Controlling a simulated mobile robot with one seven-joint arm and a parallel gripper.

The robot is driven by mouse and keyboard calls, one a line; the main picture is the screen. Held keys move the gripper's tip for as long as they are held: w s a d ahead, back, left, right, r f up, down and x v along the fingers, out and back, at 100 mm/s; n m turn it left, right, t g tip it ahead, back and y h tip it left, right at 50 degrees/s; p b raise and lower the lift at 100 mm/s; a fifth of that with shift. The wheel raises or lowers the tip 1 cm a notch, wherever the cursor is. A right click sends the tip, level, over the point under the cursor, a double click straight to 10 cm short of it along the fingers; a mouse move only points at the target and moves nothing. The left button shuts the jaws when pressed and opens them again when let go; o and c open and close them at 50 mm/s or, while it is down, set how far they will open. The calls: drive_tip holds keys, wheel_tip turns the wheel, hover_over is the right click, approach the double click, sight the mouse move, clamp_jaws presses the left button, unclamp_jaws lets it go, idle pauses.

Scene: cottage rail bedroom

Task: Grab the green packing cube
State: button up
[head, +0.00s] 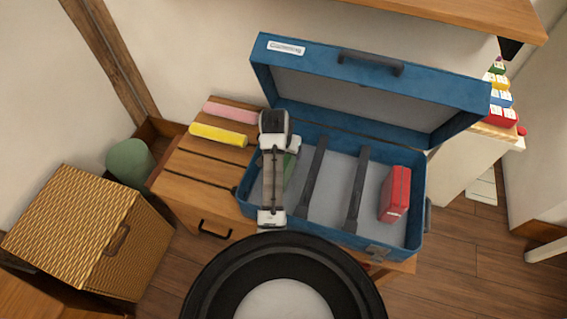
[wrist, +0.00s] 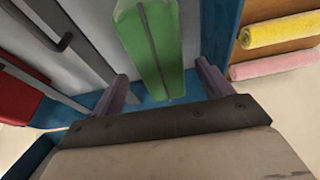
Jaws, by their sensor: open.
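The green packing cube (head: 290,168) lies inside the open blue suitcase (head: 331,239), near its left wall. In the head view my arm hides most of it. In the wrist view the green cube (wrist: 152,45) shows as a long block with a dark seam along it. My gripper (wrist: 165,82) is open, with its two fingers spread wide around the line of the cube's near end. It appears to be above the cube, and nothing is held. I cannot tell the exact height gap.
A red case (head: 396,194) lies at the suitcase's right, beyond two dark straps (head: 357,188). The raised lid (head: 375,95) stands behind. Yellow (head: 218,135) and pink (head: 230,113) rolls lie on the wooden chest at left. A wicker box (head: 75,225) stands farther left.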

drive_tip(key=shift+s+p+x, duration=0.15)
drive_tip(key=shift+p+x, duration=0.2)
drive_tip(key=shift+x, duration=1.05)
drive_tip(key=shift+s+p+x, duration=0.15)
drive_tip(key=shift+p+x, duration=0.15)
drive_tip(key=shift+x, duration=1.1)
drive_tip(key=shift+a+f, duration=0.2)
drive_tip(key=shift+f, duration=0.1)
drive_tip(key=c, duration=1.3)
drive_tip(key=shift+r, duration=0.1)
